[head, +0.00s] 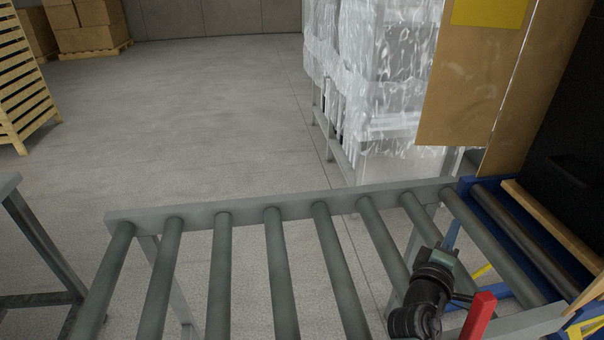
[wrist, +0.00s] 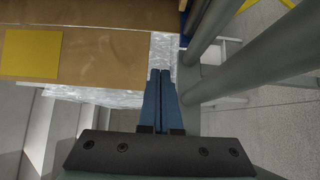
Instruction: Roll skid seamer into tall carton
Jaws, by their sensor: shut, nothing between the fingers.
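A tall brown carton panel with a yellow patch (head: 473,88) stands at the right of the head view. The same brown board (wrist: 100,68) and yellow patch fill the upper left of the wrist view. A large black body, perhaps the seamer (head: 570,120), is cut off at the right edge, beside a pale wooden strip (head: 553,225) that may be its skid. My gripper (wrist: 160,74) shows in the wrist view with its two blue fingers together and nothing between them.
A grey roller conveyor (head: 275,262) crosses the foreground and meets a blue frame (head: 480,205) at the right. A red bar (head: 480,316) stands by my arm. Wrapped goods (head: 385,90) stand behind the conveyor. Pallets and boxes (head: 85,25) are far left. The floor between is clear.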

